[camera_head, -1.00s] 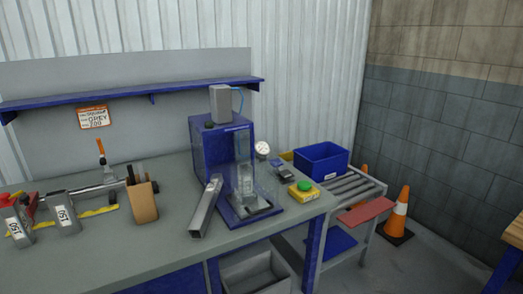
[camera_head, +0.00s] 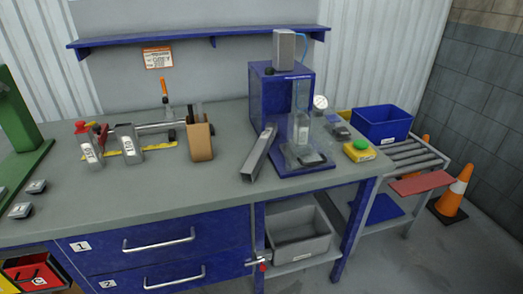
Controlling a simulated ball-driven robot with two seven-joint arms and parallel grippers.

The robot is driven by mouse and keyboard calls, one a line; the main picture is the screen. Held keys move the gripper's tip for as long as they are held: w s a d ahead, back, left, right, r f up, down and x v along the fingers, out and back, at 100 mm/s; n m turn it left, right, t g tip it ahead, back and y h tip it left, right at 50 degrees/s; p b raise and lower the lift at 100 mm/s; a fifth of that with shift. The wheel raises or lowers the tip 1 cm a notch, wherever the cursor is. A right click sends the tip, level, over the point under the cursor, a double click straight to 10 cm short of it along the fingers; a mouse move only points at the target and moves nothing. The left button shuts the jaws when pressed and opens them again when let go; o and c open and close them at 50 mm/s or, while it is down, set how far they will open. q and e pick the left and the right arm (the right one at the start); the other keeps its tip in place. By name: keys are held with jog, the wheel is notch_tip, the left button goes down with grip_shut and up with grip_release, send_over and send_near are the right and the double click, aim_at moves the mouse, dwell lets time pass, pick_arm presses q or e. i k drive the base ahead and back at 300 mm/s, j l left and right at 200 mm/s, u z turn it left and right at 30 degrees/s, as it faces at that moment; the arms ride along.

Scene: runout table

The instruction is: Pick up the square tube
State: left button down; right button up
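The square tube (camera_head: 258,153) is a grey metal length with an open, hollow near end. It lies slantwise on the grey workbench (camera_head: 140,200), its near end toward the bench front and its far end close to the base of the blue press (camera_head: 279,105). Neither of my grippers shows in the head view, and nothing is seen holding the tube.
Right of the tube are the press's clear guard (camera_head: 300,122) and a yellow box with a green button (camera_head: 359,150). Left of it stands a brown holder (camera_head: 200,138). A blue bin (camera_head: 382,124) sits on the roller table. The bench front left of the tube is clear.

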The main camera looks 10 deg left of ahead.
aim_at(247, 173)
jog(key=i+l+u, duration=0.15)
jog(key=i+l, duration=0.15)
jog(key=i+l+u, duration=0.2)
jog(key=l, duration=0.35)
jog(key=i, duration=0.1)
